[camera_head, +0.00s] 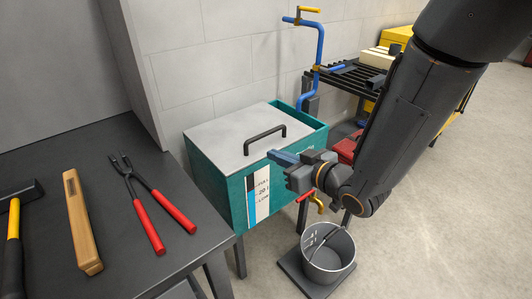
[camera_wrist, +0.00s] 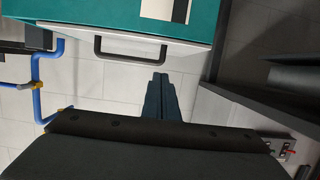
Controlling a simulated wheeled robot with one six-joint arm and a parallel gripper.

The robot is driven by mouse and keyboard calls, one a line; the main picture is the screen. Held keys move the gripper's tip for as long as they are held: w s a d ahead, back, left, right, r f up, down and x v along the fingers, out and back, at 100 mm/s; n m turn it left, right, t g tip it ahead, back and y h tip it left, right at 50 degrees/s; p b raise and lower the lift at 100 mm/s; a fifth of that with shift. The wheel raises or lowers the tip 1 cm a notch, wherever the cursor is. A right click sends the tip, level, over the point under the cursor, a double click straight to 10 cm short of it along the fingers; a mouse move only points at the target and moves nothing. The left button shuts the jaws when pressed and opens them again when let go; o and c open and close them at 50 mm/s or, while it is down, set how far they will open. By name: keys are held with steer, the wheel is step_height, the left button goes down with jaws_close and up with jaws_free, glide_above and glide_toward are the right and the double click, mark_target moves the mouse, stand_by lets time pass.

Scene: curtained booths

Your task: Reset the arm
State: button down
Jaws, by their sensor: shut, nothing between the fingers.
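My gripper (camera_head: 272,154) is shut and empty, its fingers together. It hangs in front of the teal tank (camera_head: 215,185) in the head view, over the front edge of the lid. In the wrist view the closed fingers (camera_wrist: 160,78) point up the picture, below and right of the dark lid handle (camera_wrist: 130,50). I cannot tell whether the fingers touch the tank, but they look apart from the handle. My arm covers the right side of the head view.
The grey lid (camera_head: 225,130) leaves a gap at the tank's right. A metal bucket (camera_head: 328,262) stands below the yellow tap (camera_head: 318,205). A dark table (camera_head: 110,205) at left holds tools. A blue pipe (camera_head: 319,55) and black rack (camera_head: 345,80) stand behind.

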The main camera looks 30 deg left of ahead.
steer(key=w+d+r+m+t+h+p, duration=0.1)
steer(key=w+d+m+h+p, duration=0.25)
steer(key=d, duration=1.05)
steer(key=w+d+m+t+h, duration=0.25)
steer(key=w+d+h, duration=0.3)
steer(key=d, duration=0.75)
steer(key=s+d+r+m+g+h+p, duration=0.1)
steer(key=s+d+m+g+h, duration=0.2)
steer(key=d, duration=0.5)
steer(key=s+d+r+m+g+h+p, duration=0.1)
steer(key=s+d+r+m+h+p, duration=0.1)
steer(key=s+d, duration=0.4)
steer(key=s+d+r+m+g+p, duration=0.1)
steer(key=s+d+r+m+g, duration=0.2)
steer(key=s+d, duration=0.4)
steer(key=s+g, duration=0.1)
steer(key=s, duration=0.2)
steer(key=shift+s+d, duration=0.2)
steer(key=shift+s, duration=0.1)
